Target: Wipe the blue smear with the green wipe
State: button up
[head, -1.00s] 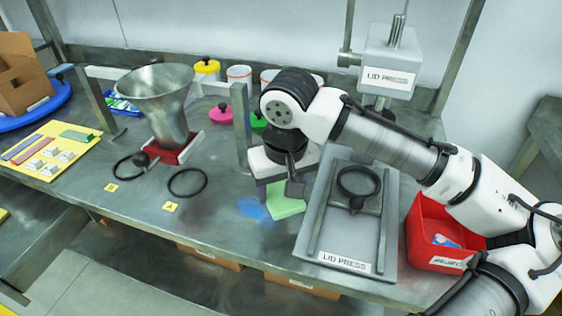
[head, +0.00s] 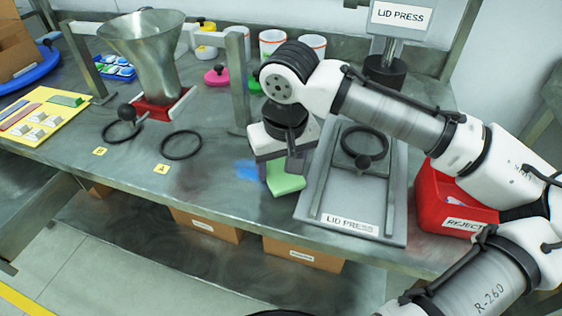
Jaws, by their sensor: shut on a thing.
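The green wipe (head: 287,180) is held at the bench top, just left of the lid press. My gripper (head: 279,168) is shut on it and points down. The wipe's lower part shows below the fingers; its upper part is hidden by them. The blue smear (head: 246,170) is a faint patch on the grey metal bench, just left of the wipe. My gripper may cover its right edge. I cannot tell whether the wipe touches the bench surface.
The lid press (head: 394,215) stands close on the right, with a red reject bin (head: 437,205) beyond it. A black ring (head: 181,145) and yellow marker (head: 161,169) lie left of the smear. A metal post (head: 239,90) stands behind.

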aim_at(229, 167)
jog(key=shift+f, duration=0.45)
dwell(0.6)
jog(key=shift+w+a+r+p, duration=0.15)
jog(key=shift+w+a, duration=0.1)
jog(key=shift+a, duration=0.55)
jog(key=shift+w+a+r+p, duration=0.15)
jog(key=shift+w+a, duration=0.1)
jog(key=shift+a, duration=0.5)
jog(key=shift+w+a+f+p, duration=0.15)
jog(key=shift+w+a+p, duration=0.2)
jog(key=shift+a, duration=0.95)
jog(key=shift+w+a+f+p, duration=0.25)
jog(key=shift+w+a, duration=0.25)
jog(key=shift+a, duration=0.75)
jog(key=shift+w+a+f+p, duration=0.1)
jog(key=shift+w+a+p, duration=0.3)
jog(key=shift+a, duration=0.9)
jog(key=shift+f, duration=0.1)
